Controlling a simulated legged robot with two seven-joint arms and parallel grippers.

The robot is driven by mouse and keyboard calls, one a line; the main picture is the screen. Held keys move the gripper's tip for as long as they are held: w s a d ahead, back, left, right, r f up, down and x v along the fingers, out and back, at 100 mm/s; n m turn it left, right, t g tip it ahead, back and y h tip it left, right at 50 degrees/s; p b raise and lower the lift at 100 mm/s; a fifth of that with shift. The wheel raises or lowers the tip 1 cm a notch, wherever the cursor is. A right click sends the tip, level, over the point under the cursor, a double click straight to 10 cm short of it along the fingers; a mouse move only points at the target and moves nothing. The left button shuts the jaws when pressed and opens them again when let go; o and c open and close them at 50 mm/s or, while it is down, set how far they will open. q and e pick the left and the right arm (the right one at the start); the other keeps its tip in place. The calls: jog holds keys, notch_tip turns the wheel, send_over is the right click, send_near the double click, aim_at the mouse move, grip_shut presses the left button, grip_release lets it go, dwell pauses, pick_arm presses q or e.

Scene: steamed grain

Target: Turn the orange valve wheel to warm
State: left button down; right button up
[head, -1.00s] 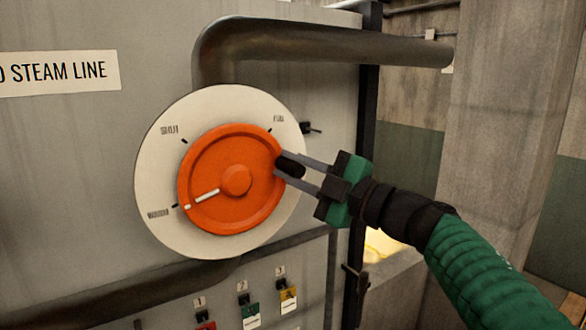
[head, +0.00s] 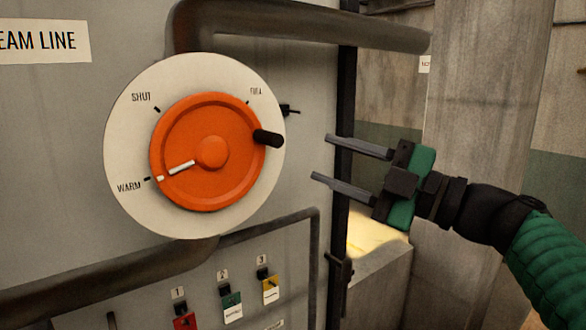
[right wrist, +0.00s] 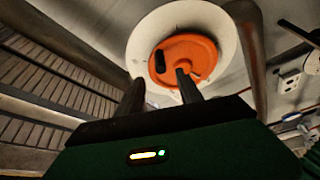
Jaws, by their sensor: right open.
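The orange valve wheel (head: 225,185) sits on a round cream dial plate (head: 125,115) marked SHUT, WARM and FULL. Its white pointer line (head: 181,167) points to the lower left, in line with the WARM mark (head: 130,187). The wheel's black handle knob (head: 268,138) is at its right edge. My right gripper (head: 320,157) is open and empty, to the right of the knob and apart from it. In the right wrist view the wheel (right wrist: 203,50) shows beyond the two fingers. My left gripper is not in view.
A thick pipe (head: 300,30) runs above the dial, and another pipe (head: 90,278) passes below it. Several coloured tags numbered 1 to 3 hang below, such as the green one (head: 232,307). A concrete pillar (head: 480,90) stands at the right.

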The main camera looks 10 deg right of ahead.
jog(key=b+v, duration=0.1)
jog(key=v, duration=0.3)
jog(key=shift+d, duration=0.3)
